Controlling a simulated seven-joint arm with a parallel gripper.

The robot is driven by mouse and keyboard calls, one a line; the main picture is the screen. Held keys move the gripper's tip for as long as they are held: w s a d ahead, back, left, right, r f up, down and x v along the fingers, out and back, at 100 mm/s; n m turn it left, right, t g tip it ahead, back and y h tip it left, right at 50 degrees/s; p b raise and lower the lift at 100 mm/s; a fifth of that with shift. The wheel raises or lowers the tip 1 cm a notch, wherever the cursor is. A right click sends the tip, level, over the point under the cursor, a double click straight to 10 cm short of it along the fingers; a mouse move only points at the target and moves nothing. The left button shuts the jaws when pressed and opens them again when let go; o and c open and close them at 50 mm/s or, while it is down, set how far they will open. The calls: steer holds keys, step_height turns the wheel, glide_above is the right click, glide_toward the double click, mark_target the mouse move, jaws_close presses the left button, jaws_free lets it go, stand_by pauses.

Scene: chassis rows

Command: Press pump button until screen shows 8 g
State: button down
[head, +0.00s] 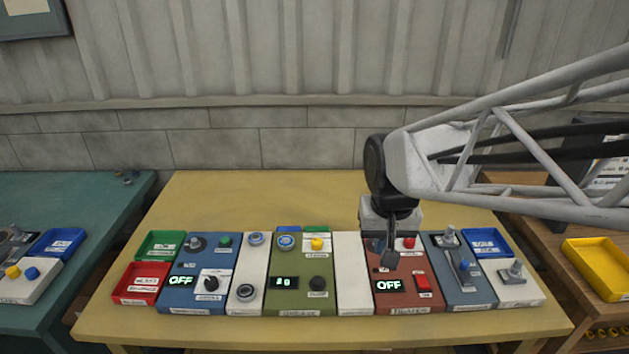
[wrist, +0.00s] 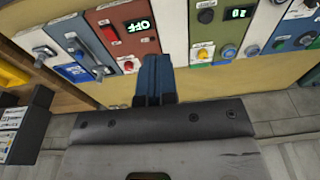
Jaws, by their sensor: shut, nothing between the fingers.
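The green panel (head: 300,300) in the middle of the row has a small lit screen (head: 284,283). The panel has a yellow button (head: 317,243), a blue round control (head: 286,243) and a black knob (head: 318,284). Their labels are unreadable, so I cannot tell which is the pump button. My gripper (head: 390,260) is shut and empty, over the red-brown panel right of the green one. Its blue-grey fingers (wrist: 154,75) show in the wrist view.
The red-brown panel (head: 425,308) has a screen reading OFF, a round red button (head: 409,242) and a red switch (head: 422,283). A blank white panel (head: 353,270) separates it from the green panel. A blue panel (head: 190,300) stands left. The table front (head: 320,328) is clear.

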steer(key=w+a+f, duration=0.5)
steer(key=w+a, duration=0.1)
steer(key=w, duration=0.2)
steer(key=g, duration=0.1)
glide_above(318, 280)
step_height(318, 280, down, 5)
steer(key=shift+r, duration=0.15)
step_height(318, 280, down, 14)
steer(key=shift+r, duration=0.1)
stand_by(0.7)
